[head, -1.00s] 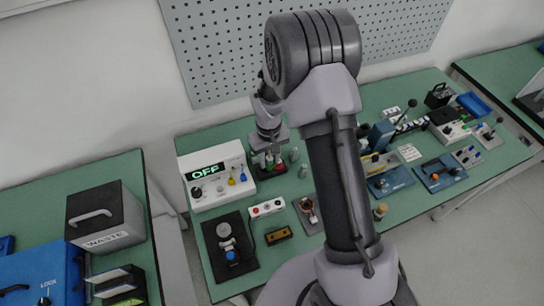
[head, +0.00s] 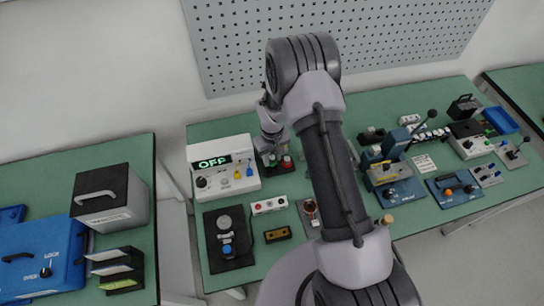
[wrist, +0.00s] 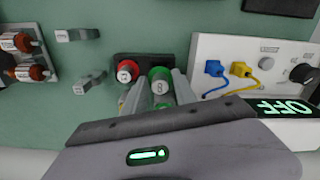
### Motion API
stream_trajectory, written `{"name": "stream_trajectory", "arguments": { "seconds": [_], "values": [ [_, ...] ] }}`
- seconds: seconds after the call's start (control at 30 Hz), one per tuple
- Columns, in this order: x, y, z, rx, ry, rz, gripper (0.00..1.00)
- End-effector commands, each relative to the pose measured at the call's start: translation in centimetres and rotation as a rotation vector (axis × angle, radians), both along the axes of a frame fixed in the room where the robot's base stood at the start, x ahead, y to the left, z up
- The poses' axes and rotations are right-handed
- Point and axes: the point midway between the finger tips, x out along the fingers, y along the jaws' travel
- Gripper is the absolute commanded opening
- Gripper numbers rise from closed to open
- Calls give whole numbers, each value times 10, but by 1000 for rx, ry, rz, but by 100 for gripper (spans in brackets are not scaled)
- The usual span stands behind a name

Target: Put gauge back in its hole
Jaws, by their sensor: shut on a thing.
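In the head view my gripper is at the block (head: 262,160), mostly hidden by the wrist.
The white meter box (head: 222,168) reading OFF stands close left of the block, with blue (wrist: 213,68) and yellow (wrist: 240,69) plugs. Grey loose pieces (wrist: 88,80) lie on the green bench. A panel with red-banded parts (wrist: 30,72) is farther off.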

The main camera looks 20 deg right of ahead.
Motion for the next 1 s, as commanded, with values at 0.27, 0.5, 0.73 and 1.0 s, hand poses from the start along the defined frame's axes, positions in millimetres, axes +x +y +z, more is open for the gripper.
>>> {"name": "stream_trajectory", "arguments": {
  "seconds": [0.27,0.5,0.73,1.0],
  "values": [
    [0,0,-3,0,0,0,0],
    [0,0,-4,0,0,0,0],
    [0,0,-7,0,0,0,0],
    [0,0,-7,0,0,0,0]
  ]
}}
